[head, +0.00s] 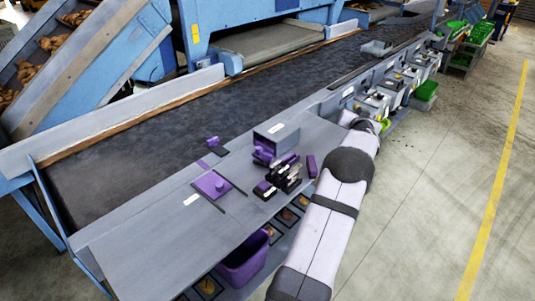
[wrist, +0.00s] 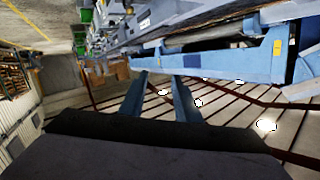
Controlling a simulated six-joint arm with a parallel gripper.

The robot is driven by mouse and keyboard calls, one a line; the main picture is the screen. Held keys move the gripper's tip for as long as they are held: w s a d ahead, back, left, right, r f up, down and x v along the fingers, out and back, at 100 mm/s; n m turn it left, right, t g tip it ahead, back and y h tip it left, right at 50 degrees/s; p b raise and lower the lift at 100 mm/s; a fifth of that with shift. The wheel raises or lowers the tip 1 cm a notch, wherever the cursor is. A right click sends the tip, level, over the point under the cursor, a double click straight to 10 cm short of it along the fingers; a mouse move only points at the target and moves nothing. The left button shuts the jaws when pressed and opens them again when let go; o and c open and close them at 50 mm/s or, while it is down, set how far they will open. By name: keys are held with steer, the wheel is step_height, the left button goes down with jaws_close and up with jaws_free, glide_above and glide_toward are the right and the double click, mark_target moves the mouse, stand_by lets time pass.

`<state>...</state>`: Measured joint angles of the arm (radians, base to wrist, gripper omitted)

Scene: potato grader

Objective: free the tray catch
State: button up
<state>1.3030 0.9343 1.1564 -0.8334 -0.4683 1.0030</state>
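I cannot tell for sure which part is the tray catch. On the near grey deck (head: 165,235) there is a purple square plate with a knob (head: 212,184) between dark slots. A small purple part (head: 213,142) is by the belt edge. My arm reaches past these to the right side of the deck; its far end is small there. In the wrist view my gripper (wrist: 159,76) shows two bluish fingers apart, with nothing visible between them.
A dark belt (head: 150,135) runs along the deck. Several small labelled stations (head: 378,100) line its right side. A grey tray (head: 376,47) sits farther up. A purple bin (head: 243,262) is below the deck. Open floor (head: 450,150) lies right, with a yellow line.

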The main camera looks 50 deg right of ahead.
steer(key=s+d+f+m+g, duration=0.2)
steer(key=s+f+m+g, duration=0.15)
steer(key=s+m, duration=0.25)
steer(key=m+t+y+b, duration=0.4)
steer(key=m+t+y, duration=0.3)
steer(key=m+y, duration=0.7)
glide_toward(268, 155)
steer(key=w+d+y, duration=0.1)
steer(key=w+d+f+n+y, duration=0.1)
steer(key=w, duration=0.1)
steer(key=shift+d+f+n, duration=0.15)
steer(key=shift+d+n, duration=0.05)
steer(key=shift+n, duration=0.1)
steer(key=shift+a+f+t+y, duration=0.25)
steer(key=shift+a+y, duration=0.15)
steer(key=shift+a, duration=0.2)
steer(key=shift+p+x, duration=1.3)
steer(key=shift+x, duration=2.35)
steer(key=shift+f, duration=0.1)
steer(key=shift+c, duration=0.3)
